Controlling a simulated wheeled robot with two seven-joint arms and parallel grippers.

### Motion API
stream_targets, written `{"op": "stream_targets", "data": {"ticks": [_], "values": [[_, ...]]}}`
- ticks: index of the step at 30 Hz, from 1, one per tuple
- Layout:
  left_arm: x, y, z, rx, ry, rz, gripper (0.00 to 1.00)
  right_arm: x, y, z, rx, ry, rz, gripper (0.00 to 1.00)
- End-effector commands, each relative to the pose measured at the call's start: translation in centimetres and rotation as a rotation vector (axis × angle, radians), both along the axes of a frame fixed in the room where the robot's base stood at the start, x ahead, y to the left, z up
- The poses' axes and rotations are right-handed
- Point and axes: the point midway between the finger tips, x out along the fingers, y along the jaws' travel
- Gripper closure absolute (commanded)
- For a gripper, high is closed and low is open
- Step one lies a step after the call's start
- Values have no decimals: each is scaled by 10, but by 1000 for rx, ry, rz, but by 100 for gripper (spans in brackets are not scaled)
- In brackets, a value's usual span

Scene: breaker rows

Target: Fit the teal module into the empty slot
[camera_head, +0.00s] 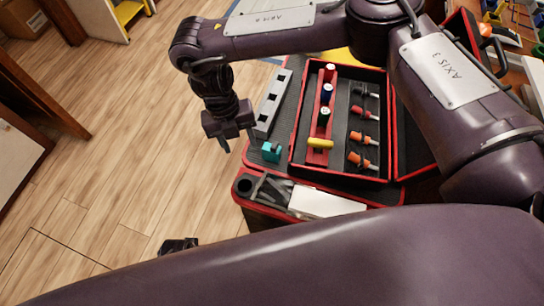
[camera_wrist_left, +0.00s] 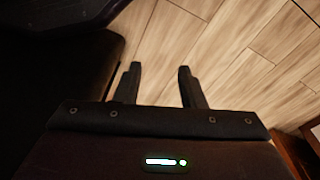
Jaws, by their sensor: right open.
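The teal module (camera_head: 271,152) sits on the dark work surface below the near end of a grey slotted strip (camera_head: 272,104). Several dark openings show in the strip; I cannot tell which one is the empty slot. My right gripper (camera_head: 237,143) is open and empty, just left of the strip and up and left of the teal module, apart from it. My left gripper (camera_wrist_left: 160,85) is open and empty in the left wrist view, with its fingers apart over the wooden floor.
A red-edged black case (camera_head: 293,160) right of the strip holds a red rail (camera_head: 313,157), a yellow piece (camera_head: 320,143) and several orange-and-black pieces (camera_head: 363,138). A white block (camera_head: 325,203) lies nearer. My arms cover much of the right and bottom. Open floor (camera_head: 120,150) lies left.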

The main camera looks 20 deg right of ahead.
Motion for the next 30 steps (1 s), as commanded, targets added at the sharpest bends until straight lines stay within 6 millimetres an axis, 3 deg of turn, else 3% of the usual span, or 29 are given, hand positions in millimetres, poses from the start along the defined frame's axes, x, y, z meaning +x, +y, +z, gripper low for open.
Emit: {"op": "stream_targets", "data": {"ticks": [6, 13, 20, 30], "values": [[14, -5, 6, -2, -6, -6, 64, 10, -26, -10, -8, 98, 486, 51], [22, -7, 21, -3, -8, -10, 64, 18, -51, -6, 2, 214, 857, 51], [24, -9, 31, -2, -8, -13, 64, 20, -62, -6, 17, 264, 985, 51], [24, -12, 56, -3, -2, -24, 64, 11, -74, -43, 20, 267, 986, 51]]}}
